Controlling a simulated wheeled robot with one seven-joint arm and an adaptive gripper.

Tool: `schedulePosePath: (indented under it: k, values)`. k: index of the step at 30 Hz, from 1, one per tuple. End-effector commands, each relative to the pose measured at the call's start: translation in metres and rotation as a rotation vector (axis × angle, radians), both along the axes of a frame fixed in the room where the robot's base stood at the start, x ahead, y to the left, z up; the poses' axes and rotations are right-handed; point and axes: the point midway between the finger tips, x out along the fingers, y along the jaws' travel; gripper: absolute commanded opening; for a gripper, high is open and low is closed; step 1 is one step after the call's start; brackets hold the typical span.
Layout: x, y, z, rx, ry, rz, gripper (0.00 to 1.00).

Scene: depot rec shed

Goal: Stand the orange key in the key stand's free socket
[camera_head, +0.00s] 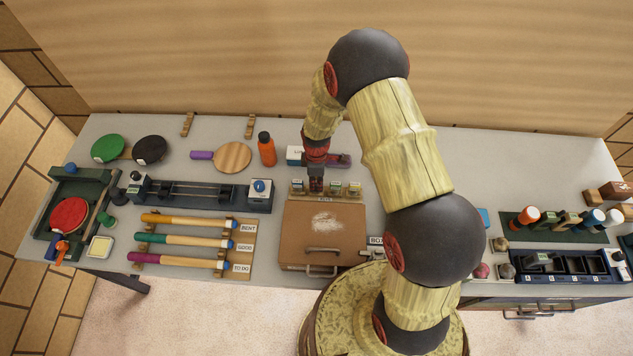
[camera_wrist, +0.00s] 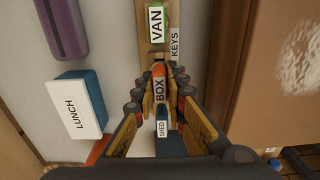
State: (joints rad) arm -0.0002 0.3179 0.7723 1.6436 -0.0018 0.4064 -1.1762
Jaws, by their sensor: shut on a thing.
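My gripper (camera_head: 316,183) is over the wooden key stand (camera_head: 326,195), just behind the brown case. In the wrist view my gripper (camera_wrist: 161,88) is shut on the orange key (camera_wrist: 160,74), whose white tag reads BOX. The key is in line with the stand's row, between the green VAN key (camera_wrist: 156,38) and the blue SHED key (camera_wrist: 162,114). The stand (camera_wrist: 153,55) carries a KEYS label. The fingers and tag hide the orange key's lower end and the socket, so I cannot tell whether it is seated.
The brown case (camera_head: 322,228) lies directly in front of the stand. A white and blue LUNCH box (camera_wrist: 78,105) and a purple object (camera_wrist: 62,28) lie left of the stand in the wrist view. An orange bottle (camera_head: 266,150) stands to the left in the head view.

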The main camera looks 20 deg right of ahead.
Motion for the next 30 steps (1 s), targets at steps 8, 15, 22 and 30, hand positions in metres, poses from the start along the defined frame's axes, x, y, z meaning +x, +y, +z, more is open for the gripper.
schedulePosePath:
  k: [8,15,22,30]
  values:
    - [0.0,0.0,-0.0094,0.0,0.0,0.0,0.0]
    - [0.0,0.0,-0.0105,0.0,0.0,0.0,0.24]
    - [-0.0001,0.0,-0.0105,0.0,0.0,0.0,0.34]
    - [-0.0001,0.0,-0.0105,0.0,0.0,0.0,0.34]
